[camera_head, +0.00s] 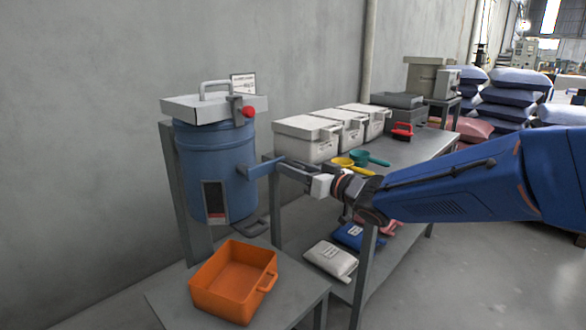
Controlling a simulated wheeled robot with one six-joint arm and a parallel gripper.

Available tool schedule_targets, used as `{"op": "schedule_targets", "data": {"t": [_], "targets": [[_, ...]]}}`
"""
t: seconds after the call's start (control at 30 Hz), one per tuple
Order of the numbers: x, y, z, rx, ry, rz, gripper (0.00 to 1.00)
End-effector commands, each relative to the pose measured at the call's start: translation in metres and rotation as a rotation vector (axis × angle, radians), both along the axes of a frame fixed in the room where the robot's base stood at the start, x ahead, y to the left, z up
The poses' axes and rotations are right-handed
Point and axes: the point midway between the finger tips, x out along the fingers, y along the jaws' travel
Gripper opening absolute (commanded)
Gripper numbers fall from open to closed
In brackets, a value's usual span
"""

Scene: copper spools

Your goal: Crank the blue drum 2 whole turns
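The blue drum (215,165) stands upright at the left, with a pale boxy lid (190,108) and a red knob (248,112) on top. A blue crank arm (262,169) sticks out from the drum's side toward the right. My gripper (290,168) is at the outer end of the crank arm, reaching in from the right. Its fingers overlap the crank's end in the picture. The grip part of the crank is hidden, and I cannot tell whether the fingers are closed around it.
An orange tray (215,299) with a handle sits on a low table (172,296) below the drum. A grey bench (424,149) behind my gripper holds white bins (310,148), a yellow scoop (343,162) and a teal scoop (368,158). Bags (331,261) lie on its lower shelf.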

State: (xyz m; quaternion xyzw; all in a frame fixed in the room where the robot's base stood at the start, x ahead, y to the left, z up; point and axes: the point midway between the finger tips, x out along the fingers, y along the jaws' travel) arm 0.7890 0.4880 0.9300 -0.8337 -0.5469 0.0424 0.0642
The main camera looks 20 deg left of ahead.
Motion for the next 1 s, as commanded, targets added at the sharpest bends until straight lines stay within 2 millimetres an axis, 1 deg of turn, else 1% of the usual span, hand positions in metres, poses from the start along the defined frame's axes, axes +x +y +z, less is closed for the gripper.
{"op": "schedule_targets", "data": {"t": [0.1, 0.33, 0.37, 0.4, 0.47, 0.5, 0.53, 0.77, 1.0], "targets": [[0.001, 0.003, 0.001, 0.001, 0.0, 0.0, 0.4], [0.001, 0.004, 0.001, 0.0, 0.0, 0.0, 0.4], [0.001, 0.004, 0.001, 0.0, 0.0, 0.0, 0.35], [0.001, 0.004, 0.001, 0.0, 0.0, 0.0, 0.26], [0.001, 0.003, 0.0, 0.0, 0.0, 0.0, 0.11], [0.001, 0.003, 0.0, 0.0, 0.0, 0.0, 0.02], [0.001, 0.003, 0.0, 0.0, 0.0, 0.0, 0.0], [0.001, 0.003, -0.001, 0.003, 0.007, 0.0, 0.0], [0.001, 0.004, -0.01, 0.033, 0.083, 0.0, 0.0]]}}
